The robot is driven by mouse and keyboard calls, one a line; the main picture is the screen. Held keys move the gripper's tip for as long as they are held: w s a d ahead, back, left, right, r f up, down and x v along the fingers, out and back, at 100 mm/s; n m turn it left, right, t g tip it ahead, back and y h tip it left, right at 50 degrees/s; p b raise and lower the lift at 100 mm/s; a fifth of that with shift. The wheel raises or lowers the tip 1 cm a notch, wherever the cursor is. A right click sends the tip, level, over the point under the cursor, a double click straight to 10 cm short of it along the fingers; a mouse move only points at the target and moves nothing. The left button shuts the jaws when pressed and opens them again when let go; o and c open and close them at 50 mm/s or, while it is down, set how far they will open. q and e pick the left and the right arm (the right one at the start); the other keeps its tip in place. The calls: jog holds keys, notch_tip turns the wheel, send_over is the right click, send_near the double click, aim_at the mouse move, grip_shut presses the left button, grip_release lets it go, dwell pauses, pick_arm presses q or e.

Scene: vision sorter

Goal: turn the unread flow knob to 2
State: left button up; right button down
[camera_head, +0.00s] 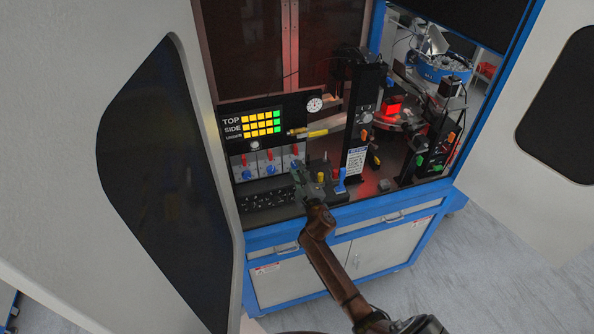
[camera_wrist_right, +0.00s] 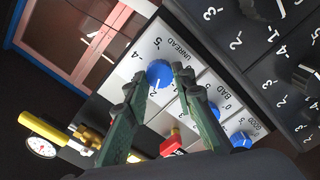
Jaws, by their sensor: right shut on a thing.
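The unread flow knob (camera_wrist_right: 160,74) is a round blue knob on a pale panel (camera_wrist_right: 150,48) marked UNREAD, with a number scale around it, in the right wrist view. A white line shows on the knob; the number it points at is not clear. My right gripper (camera_wrist_right: 162,80) has its dark green fingers on either side of the knob and is shut on it. In the head view my right gripper (camera_head: 299,174) is at the rightmost of the three white panels and largely covers its blue knob. My left gripper is not in view.
The BAD knob (camera_wrist_right: 214,112) and GOOD knob (camera_wrist_right: 241,140) sit close beside my fingers. Red parts (camera_head: 269,155) are above the blue knobs. A gauge (camera_head: 314,104) is above right. Coloured posts (camera_head: 335,175) stand just right of my gripper. A dark numbered panel (camera_head: 270,198) lies in front.

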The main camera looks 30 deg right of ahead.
jog(key=c, duration=1.6)
grip_release()
jog(key=v, duration=1.2)
jog(key=shift+a, duration=0.1)
